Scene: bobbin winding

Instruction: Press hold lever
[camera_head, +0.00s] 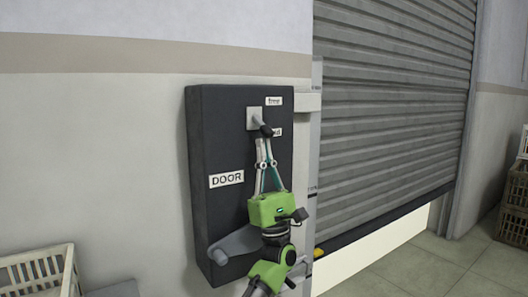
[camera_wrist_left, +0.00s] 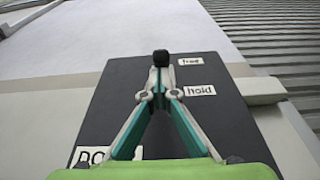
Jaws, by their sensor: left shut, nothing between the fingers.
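The lever has a black knob (camera_head: 266,130) and sits on a pale grey plate (camera_head: 254,119) near the top of a dark door box (camera_head: 204,140) on the wall. Its knob also shows in the left wrist view (camera_wrist_left: 161,57). Labels reading "free" (camera_wrist_left: 190,61) and "hold" (camera_wrist_left: 199,90) are to its right. In the head view the knob partly covers the "hold" label. My left gripper (camera_head: 264,142) is shut and empty, its tips just below the knob. I cannot tell whether they touch it. My right gripper is out of view.
A "DOOR" label (camera_head: 226,180) is on the box's left part. A grey roller shutter (camera_head: 390,110) at right is partly raised, with a gap above the floor. A pale crate (camera_head: 40,270) is at lower left; brown crates (camera_head: 515,205) stand at far right.

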